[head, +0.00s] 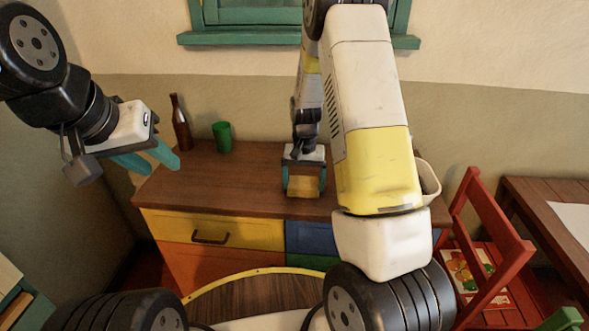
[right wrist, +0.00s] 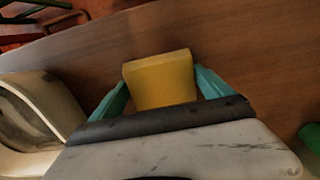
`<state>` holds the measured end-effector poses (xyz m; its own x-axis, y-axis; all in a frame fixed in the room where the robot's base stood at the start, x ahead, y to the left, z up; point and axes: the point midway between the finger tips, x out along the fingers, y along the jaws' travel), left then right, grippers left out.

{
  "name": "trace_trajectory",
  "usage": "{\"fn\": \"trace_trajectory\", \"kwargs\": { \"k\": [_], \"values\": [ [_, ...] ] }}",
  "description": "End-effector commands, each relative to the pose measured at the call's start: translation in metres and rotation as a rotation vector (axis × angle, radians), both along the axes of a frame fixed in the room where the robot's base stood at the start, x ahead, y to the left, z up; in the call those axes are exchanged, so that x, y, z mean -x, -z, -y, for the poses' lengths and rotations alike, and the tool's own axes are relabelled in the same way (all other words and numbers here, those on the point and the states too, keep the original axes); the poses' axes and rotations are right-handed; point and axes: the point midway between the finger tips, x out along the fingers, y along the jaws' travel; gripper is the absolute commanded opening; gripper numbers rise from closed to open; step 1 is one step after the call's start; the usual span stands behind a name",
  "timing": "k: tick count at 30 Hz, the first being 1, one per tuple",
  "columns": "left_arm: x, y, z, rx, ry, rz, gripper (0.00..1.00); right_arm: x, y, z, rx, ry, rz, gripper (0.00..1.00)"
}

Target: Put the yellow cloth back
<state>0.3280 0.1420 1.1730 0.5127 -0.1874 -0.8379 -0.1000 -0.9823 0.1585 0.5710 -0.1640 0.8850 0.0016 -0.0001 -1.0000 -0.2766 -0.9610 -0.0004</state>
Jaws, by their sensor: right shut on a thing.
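The yellow cloth (head: 303,187) is a small block-like yellow piece over the front part of the brown cabinet top (head: 250,180). My right gripper (head: 304,188) points down and is shut on it. In the right wrist view the cloth (right wrist: 160,80) sits between the two teal fingers (right wrist: 162,88). I cannot tell whether it touches the wood. My left gripper (head: 150,162) is empty and open, in the air left of the cabinet top.
A brown bottle (head: 181,128) and a green cup (head: 222,137) stand at the back left of the cabinet top. A whitish container (head: 431,178) is partly hidden behind my right arm. A yellow drawer (head: 245,232) and a blue drawer (head: 308,238) are shut. A red chair (head: 490,235) stands right.

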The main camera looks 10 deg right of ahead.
Motion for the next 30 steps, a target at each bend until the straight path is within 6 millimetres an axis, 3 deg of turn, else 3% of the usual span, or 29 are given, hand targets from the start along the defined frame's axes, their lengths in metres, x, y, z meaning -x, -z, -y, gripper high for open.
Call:
{"fn": "trace_trajectory", "kwargs": {
  "k": [1,2,3,14,30],
  "values": [
    [0.000,0.000,0.000,0.000,0.000,0.000,0.36,0.000,0.002,0.000,0.000,0.000,-0.001,0.58],
    [0.000,0.000,0.000,0.000,0.000,0.000,0.36,0.000,0.002,0.000,0.000,0.000,-0.001,0.92],
    [0.000,0.000,0.000,0.000,0.000,0.000,0.36,0.000,0.002,0.000,0.000,0.000,0.000,1.00],
    [0.000,0.000,0.000,0.000,0.000,0.000,0.36,-0.001,-0.006,0.000,0.000,0.000,0.002,1.00],
    [0.000,0.000,0.000,0.000,0.000,0.000,0.36,0.000,-0.108,0.000,0.000,-0.001,0.002,1.00]
  ]
}}
